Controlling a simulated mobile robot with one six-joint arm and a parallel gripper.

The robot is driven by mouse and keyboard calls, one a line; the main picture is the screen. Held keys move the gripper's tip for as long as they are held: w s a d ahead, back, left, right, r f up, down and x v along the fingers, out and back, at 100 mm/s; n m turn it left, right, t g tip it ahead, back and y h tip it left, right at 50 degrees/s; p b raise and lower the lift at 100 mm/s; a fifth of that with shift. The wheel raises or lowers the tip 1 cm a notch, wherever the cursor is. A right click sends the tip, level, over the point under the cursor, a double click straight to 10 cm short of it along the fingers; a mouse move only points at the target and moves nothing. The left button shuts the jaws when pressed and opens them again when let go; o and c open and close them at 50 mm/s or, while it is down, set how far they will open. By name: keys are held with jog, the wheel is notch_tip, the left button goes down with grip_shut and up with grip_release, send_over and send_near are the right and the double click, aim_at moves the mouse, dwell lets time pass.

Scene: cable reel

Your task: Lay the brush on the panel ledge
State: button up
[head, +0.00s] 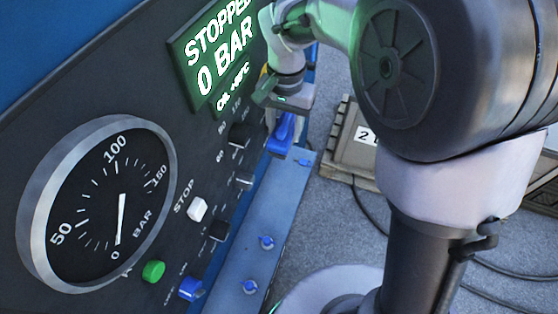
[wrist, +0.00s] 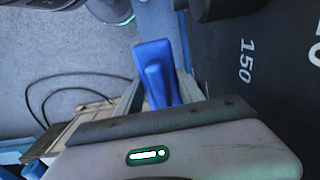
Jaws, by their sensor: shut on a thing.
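My gripper (head: 284,116) is at the far end of the panel, below the display, shut on a blue brush. The brush (head: 283,135) hangs below the fingers, close to the panel face and near the far end of the ledge. In the wrist view the brush (wrist: 153,62) shows as a blue block between the fingers; bristles cannot be made out. The panel ledge (head: 263,222) is a blue-grey strip along the panel's foot, with several blue bolts. I cannot tell whether the brush touches the ledge.
The dark panel carries a pressure gauge (head: 98,205), a green-lit display (head: 213,48), a white button (head: 197,208), a green button (head: 153,270) and several knobs. A crate (head: 352,150) stands on the grey floor, with black cables nearby. The near ledge is bare between bolts.

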jog(key=f, duration=0.1)
jog(key=f+b, duration=0.1)
jog(key=f, duration=0.3)
jog(key=shift+s+d, duration=0.15)
jog(key=shift+s, duration=0.25)
jog(key=s+d+f+b, duration=0.4)
jog(key=s+f+b, duration=0.1)
jog(key=s+f, duration=1.05)
jog(key=w+a+f, duration=0.1)
jog(key=w, duration=0.4)
jog(key=w+a+f+b, duration=0.1)
jog(key=w+a, duration=0.1)
jog(key=w, duration=0.4)
jog(key=w+a+f+b, duration=0.1)
jog(key=w, duration=0.4)
jog(key=shift+w+a+f, duration=0.15)
jog(key=shift+w+f, duration=0.1)
notch_tip(320, 180, down, 4)
jog(key=b, duration=0.2)
jog(key=shift+r+b, duration=0.15)
jog(key=shift+b, duration=0.2)
jog(key=shift+r, duration=0.2)
jog(key=shift+c, duration=0.6)
jog(key=shift+f, duration=0.25)
jog(key=o, duration=1.3)
jog(key=shift+r, duration=0.1)
